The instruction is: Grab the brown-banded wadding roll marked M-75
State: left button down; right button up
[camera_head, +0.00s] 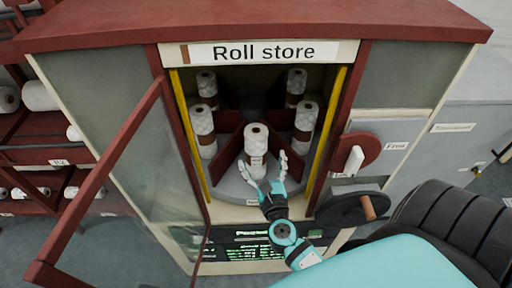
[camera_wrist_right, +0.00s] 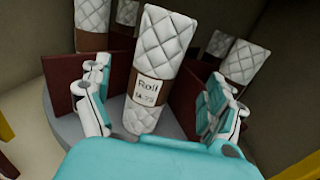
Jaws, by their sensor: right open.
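A white quilted wadding roll (camera_head: 256,142) stands at the front of the round turntable (camera_head: 229,183) inside the open Roll store. In the right wrist view this roll (camera_wrist_right: 159,55) has a brown band and a white label reading "Roll" and what looks like "M-75". My right gripper (camera_head: 264,166) is open, with one finger on each side of the roll's lower part. In the right wrist view, gaps show between the fingers of my right gripper (camera_wrist_right: 155,95) and the roll. My left gripper is not in view.
Several other brown-banded rolls stand farther back, one at left (camera_head: 203,121) and one at right (camera_head: 306,115). Dark red dividers (camera_head: 228,153) separate them. Yellow posts (camera_head: 190,135) edge the opening. A glass door (camera_head: 140,150) hangs open at left; a crank wheel (camera_head: 352,208) sits right.

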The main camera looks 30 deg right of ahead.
aim_at(255, 134)
jog(key=shift+x, duration=0.9)
jog(key=p+x, duration=0.1)
jog(key=x, duration=0.1)
jog(key=p+x, duration=0.1)
jog(key=x, duration=0.2)
jog(key=shift+a+r, duration=0.2)
jog(key=shift+w+d+f, duration=0.1)
jog(key=shift+w+d, duration=0.05)
jog(key=shift+w, duration=0.1)
jog(key=shift+s, duration=0.1)
jog(key=shift+c, duration=0.3)
jog(key=c, duration=1.2)
